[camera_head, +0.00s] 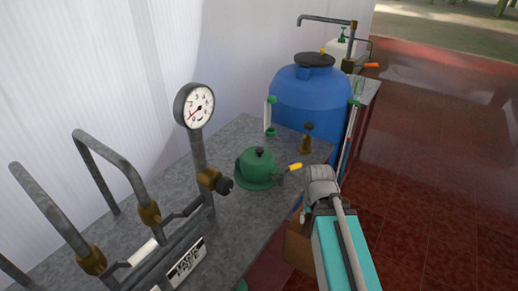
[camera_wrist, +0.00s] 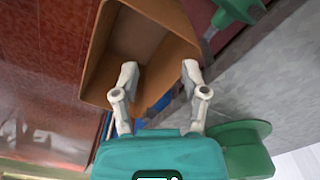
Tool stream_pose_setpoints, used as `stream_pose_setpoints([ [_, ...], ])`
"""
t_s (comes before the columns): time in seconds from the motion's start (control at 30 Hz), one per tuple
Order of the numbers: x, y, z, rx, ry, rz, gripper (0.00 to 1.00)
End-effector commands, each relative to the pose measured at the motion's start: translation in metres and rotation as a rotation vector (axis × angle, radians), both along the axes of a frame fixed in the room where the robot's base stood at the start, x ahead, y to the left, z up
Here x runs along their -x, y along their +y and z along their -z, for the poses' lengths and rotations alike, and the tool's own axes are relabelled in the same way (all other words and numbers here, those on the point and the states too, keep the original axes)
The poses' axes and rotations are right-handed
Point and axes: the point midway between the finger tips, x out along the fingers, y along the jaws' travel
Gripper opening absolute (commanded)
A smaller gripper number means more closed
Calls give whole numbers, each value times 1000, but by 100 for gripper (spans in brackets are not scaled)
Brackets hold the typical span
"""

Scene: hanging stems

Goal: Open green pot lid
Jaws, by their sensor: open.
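The green pot (camera_head: 254,179) stands on the grey bench in the head view. Its domed green lid with a black knob (camera_head: 259,154) is on it. A handle with a yellow tip (camera_head: 295,167) sticks out to the right. My gripper (camera_wrist: 160,72) shows in the wrist view with its two fingers spread and nothing between them. A green rounded shape (camera_wrist: 240,140) at the lower right of the wrist view looks like the pot, partly covered by my gripper body.
An open brown box (camera_wrist: 125,40) lies below my gripper, beside the bench. A blue barrel (camera_head: 312,100) stands behind the pot, with a small brass piece (camera_head: 306,145) in front. A gauge (camera_head: 194,106) and pipes stand left. Red floor (camera_head: 430,180) is open at right.

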Motion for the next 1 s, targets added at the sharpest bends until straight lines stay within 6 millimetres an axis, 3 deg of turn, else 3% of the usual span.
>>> stream_pose_setpoints([
  [0.03, 0, 0, 0, 0, 0, 0, 59],
  [0.17, -2, 1, -2, 0, 0, -8, 82],
  [0.47, -33, 13, -29, 0, 0, -170, 82],
  [1.0, -154, 78, -132, -1, 0, -957, 82],
])
